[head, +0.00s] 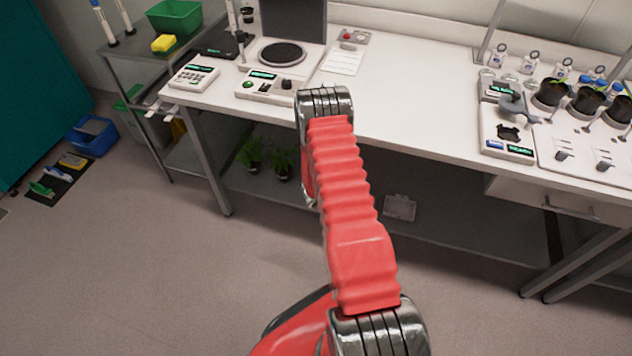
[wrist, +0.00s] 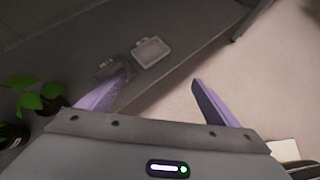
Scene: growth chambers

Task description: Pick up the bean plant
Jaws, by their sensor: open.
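Two small green potted plants stand on the lower shelf under the white bench in the head view, a left plant (head: 250,153) and a right plant (head: 283,158). I cannot tell which is the bean plant. In the wrist view, a leafy plant (wrist: 38,96) in a dark pot and part of another pot (wrist: 10,136) show at the left edge. My gripper (wrist: 160,78) is open, with two purple fingers apart and nothing between them. The plants are to the left of the fingers, outside them. In the head view my arm hides the gripper.
A clear lidded box (head: 400,207) lies on the lower shelf, also in the wrist view (wrist: 151,52). The white bench top (head: 420,100) overhangs the shelf. A bench leg (head: 208,165) stands left of the plants. Open floor (head: 130,270) lies in front.

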